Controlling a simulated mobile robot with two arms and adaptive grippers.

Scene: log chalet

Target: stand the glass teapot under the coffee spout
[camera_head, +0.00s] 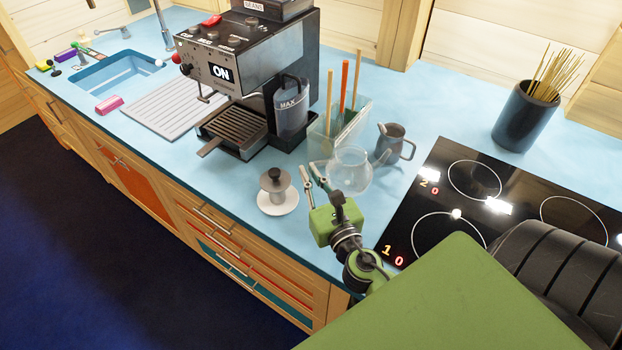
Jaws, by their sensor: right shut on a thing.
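The glass teapot (349,172) is clear and round, at the front of the blue counter, left of the hob. My right gripper (314,175) reaches in from the lower right, its fingers at the teapot's left side, and is shut on it. The exact grip point is hard to see through the clear glass. I cannot tell whether the teapot touches the counter. The coffee machine (228,68) stands to the left, with its coffee spout (204,97) above a slatted drip tray (236,124). My left gripper is out of view.
A white saucer with a dark-knobbed tamper-like item (276,192) stands left of my gripper. A clear utensil bin (336,128) and a grey jug (394,143) are behind the teapot. The hob (470,196) lies right.

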